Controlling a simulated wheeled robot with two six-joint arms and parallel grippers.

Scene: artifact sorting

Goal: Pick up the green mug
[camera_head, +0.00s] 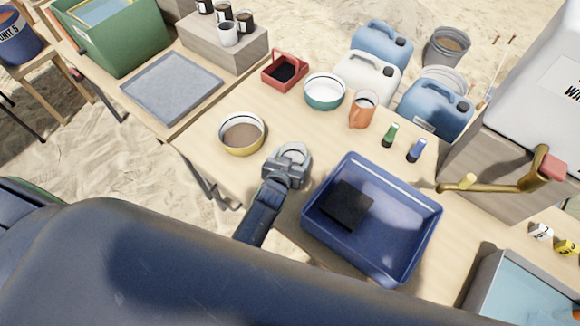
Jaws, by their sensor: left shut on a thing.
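No green mug can be made out in the head view. My left gripper (289,160) is over the table, between a yellow-rimmed bowl and a blue basin. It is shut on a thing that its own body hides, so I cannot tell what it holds. An orange mug (361,110) stands at the back of the table, apart from the gripper. My right gripper is not in view.
The blue basin (425,217) holds a black block (346,204). The yellow-rimmed bowl (242,133), a teal bowl (324,92), a red caddy (285,70), and green (390,135) and blue (417,150) bottles stand around. A brass tap (490,186) juts in at right.

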